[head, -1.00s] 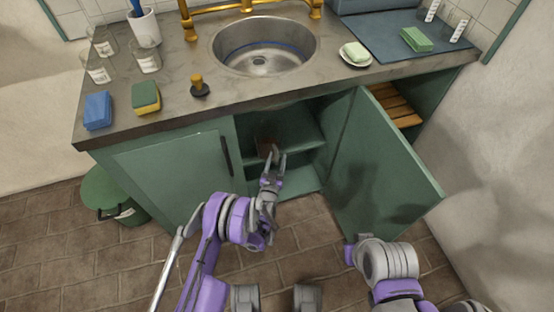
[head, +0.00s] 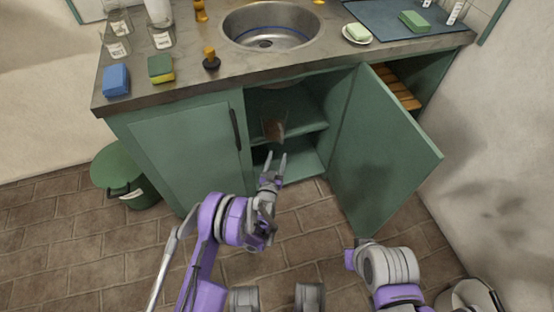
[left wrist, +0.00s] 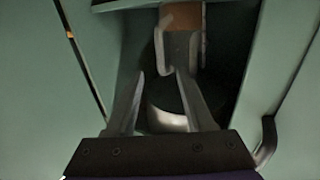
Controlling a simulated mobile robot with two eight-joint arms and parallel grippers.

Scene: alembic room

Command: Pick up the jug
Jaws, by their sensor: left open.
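The jug (head: 273,128) looks like clear glass with something brown in it. It stands on the shelf inside the open cabinet under the sink, partly in shadow. In the left wrist view the jug (left wrist: 183,20) is at the top, with its pale handle (left wrist: 160,46) towards me. My left gripper (head: 277,157) is open and empty, just in front of the cabinet opening and below the jug in the picture. In the left wrist view its two fingers (left wrist: 161,76) point towards the jug, apart from it. My right gripper is out of view; only part of the right arm shows.
The open cabinet door (head: 380,150) stands out to the right of the opening. A closed door (head: 190,150) is on the left. The counter (head: 235,70) overhangs above. A green bin (head: 125,175) stands at the left.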

